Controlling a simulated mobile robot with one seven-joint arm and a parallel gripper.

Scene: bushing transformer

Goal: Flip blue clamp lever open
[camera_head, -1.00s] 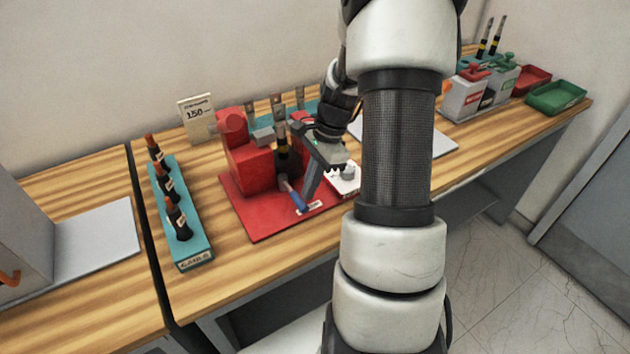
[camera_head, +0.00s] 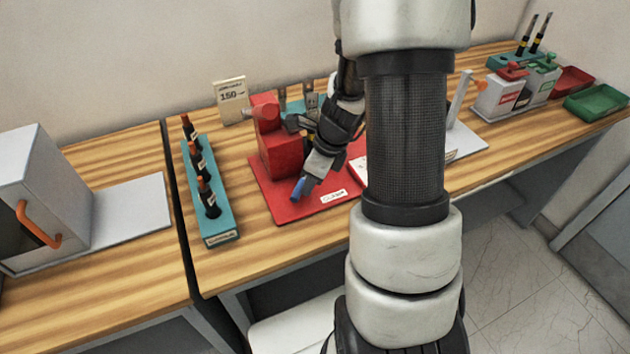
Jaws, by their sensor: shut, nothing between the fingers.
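The blue clamp lever (camera_head: 298,188) sticks out low at the front of the red clamp fixture (camera_head: 281,150), over its red base plate (camera_head: 286,209). Only the lever's blue end shows; the rest is hidden behind my gripper. My gripper (camera_head: 308,180) is shut and empty, pointing down and left, with its tips right at the lever. I cannot tell whether they touch it. My arm hides the right part of the fixture. A white label (camera_head: 333,196) lies on the base plate.
A teal rack (camera_head: 220,228) with several dark bushings stands left of the fixture. A sign (camera_head: 230,100) reading 150 stands behind. A grey machine with an orange handle (camera_head: 38,230) is at far left. Green (camera_head: 597,103) and red trays sit at far right.

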